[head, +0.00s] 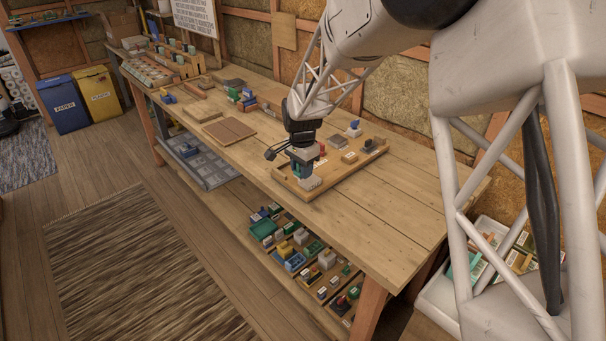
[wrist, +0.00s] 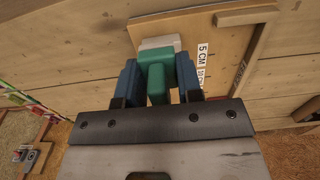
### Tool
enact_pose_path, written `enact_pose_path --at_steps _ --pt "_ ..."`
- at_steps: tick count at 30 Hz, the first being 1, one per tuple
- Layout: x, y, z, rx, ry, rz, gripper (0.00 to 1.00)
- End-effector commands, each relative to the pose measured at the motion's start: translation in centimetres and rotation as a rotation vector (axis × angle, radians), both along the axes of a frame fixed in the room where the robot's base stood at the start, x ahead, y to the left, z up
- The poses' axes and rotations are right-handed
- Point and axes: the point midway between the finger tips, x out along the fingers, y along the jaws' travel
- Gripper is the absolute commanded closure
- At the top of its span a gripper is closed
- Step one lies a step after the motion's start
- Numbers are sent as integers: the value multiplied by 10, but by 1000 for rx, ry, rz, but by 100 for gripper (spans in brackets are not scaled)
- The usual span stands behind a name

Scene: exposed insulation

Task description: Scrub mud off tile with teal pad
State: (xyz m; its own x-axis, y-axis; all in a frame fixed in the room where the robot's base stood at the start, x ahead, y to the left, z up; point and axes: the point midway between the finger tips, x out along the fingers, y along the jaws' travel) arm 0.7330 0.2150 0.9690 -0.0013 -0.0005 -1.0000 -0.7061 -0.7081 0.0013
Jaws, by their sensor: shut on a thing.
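My gripper (head: 302,168) is over the near left end of a shallow wooden tray (head: 335,171) on the workbench. In the wrist view its blue fingers (wrist: 160,80) are shut on a teal pad (wrist: 157,66), one finger on each side. A pale grey-white block (wrist: 160,43) shows just beyond the teal part; it also shows below the gripper in the head view (head: 309,184). I cannot tell whether this block is part of the pad or the tile, or whether they touch. No mud can be made out.
Other small blocks stand farther right on the tray, among them a dark one (head: 369,145). Brown boards (head: 229,130) and coloured blocks (head: 240,96) lie to the left on the bench. The bench front right of the tray (head: 400,190) is clear. A lower shelf holds several small items.

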Motion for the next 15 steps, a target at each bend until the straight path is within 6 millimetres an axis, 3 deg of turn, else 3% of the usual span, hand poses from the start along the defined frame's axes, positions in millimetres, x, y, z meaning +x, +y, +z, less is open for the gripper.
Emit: enact_pose_path --at_steps 15 --pt "1 0 45 1 -2 0 89"
